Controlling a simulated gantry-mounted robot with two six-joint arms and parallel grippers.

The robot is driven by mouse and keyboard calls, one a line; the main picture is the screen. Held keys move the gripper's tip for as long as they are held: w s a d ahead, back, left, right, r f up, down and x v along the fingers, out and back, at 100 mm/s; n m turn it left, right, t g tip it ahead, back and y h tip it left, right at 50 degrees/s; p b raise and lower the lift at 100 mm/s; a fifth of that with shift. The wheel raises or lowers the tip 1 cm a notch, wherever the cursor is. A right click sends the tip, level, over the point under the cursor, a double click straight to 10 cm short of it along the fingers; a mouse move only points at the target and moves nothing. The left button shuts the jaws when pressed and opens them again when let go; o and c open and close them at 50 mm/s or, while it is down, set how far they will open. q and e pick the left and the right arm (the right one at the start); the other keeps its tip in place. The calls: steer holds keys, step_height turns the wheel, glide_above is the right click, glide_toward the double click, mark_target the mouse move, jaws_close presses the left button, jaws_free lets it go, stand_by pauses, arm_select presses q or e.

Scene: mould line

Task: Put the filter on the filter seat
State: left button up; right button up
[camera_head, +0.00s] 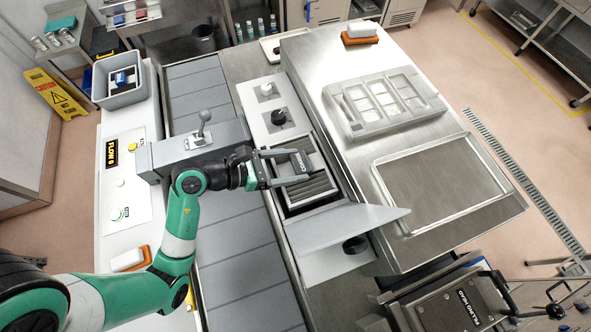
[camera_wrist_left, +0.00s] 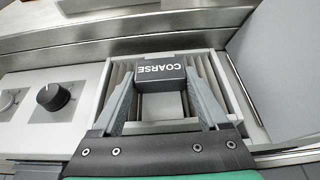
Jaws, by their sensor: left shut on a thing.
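The filter (camera_head: 301,161) has a dark block marked COARSE, which also shows in the left wrist view (camera_wrist_left: 161,72). My left gripper (camera_head: 305,166) is shut on this block, with a finger on each side. Grey pleats or slats (camera_wrist_left: 213,85) lie below and beside the fingers, inside a light rectangular frame that looks like the filter seat (camera_head: 287,206). The filter is over or within this frame. My fingers hide part of it, and I cannot tell whether it rests fully down. My right gripper is not in view.
A grey lid-like panel (camera_head: 345,228) stands open beside the frame. A black knob (camera_head: 278,117) sits on the white panel behind it. A lever (camera_head: 203,125) rises from the grey housing at left. A mould tray (camera_head: 433,109) lies on the steel table at right.

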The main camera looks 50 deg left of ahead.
arm_select(q)
steer(key=shift+w+f+b, duration=0.1)
steer(key=shift+f+b, duration=0.3)
steer(key=shift+f, duration=2.4)
steer(key=shift+f, duration=0.15)
steer(key=o, duration=1.4)
steer(key=shift+o, duration=0.2)
